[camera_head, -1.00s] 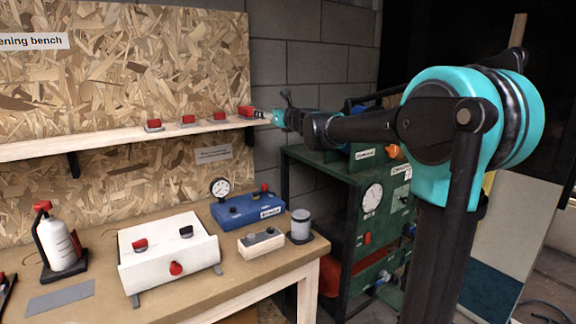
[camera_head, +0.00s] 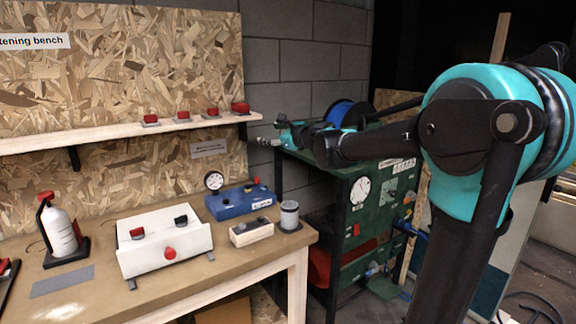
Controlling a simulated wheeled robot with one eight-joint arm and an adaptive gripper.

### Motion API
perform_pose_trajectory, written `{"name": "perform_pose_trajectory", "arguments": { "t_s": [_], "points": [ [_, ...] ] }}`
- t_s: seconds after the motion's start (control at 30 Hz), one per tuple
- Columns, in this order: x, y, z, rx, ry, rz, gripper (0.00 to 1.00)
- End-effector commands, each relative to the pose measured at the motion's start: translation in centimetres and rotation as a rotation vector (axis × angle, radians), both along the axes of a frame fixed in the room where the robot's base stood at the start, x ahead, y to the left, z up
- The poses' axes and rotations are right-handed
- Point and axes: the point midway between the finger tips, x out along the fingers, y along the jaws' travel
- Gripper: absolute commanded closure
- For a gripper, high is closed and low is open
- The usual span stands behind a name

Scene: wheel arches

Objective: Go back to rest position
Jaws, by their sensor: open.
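My gripper (camera_head: 268,142) is small at the far end of my black and teal arm, to the right of the shelf's end and above the gap between the bench and the green cabinet. It is apart from the shelf and looks empty. The wooden shelf (camera_head: 100,136) carries several small red items in a row. The rightmost red item (camera_head: 240,107) stands at the shelf's right end. The gripper's fingers are too small to make out clearly.
The workbench (camera_head: 200,275) holds a white box (camera_head: 165,243), a blue unit (camera_head: 238,200), a grey cup (camera_head: 289,215) and a white bottle (camera_head: 60,228). A green cabinet (camera_head: 362,205) with a gauge stands right of the bench, below my arm. A block wall is behind.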

Motion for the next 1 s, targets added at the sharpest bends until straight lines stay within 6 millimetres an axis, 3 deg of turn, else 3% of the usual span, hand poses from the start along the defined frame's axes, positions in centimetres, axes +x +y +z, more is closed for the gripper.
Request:
{"name": "perform_pose_trajectory", "arguments": {
  "t_s": [0.17, 0.37, 0.5, 0.7, 0.83, 1.0],
  "points": [
    [-3.8, -1.6, -5.0, -0.288, -0.102, 0.086, 0.39],
    [-10.4, -5.1, -13.8, -0.749, -0.239, 0.262, 0.39],
    [-16.0, -8.9, -20.9, -1.092, -0.313, 0.438, 0.39],
    [-24.4, -15.3, -29.9, -1.509, -0.360, 0.738, 0.39],
    [-29.6, -19.6, -34.4, -1.712, -0.358, 0.947, 0.39],
    [-34.4, -23.3, -37.7, -1.861, -0.339, 1.152, 0.39]
  ]
}}
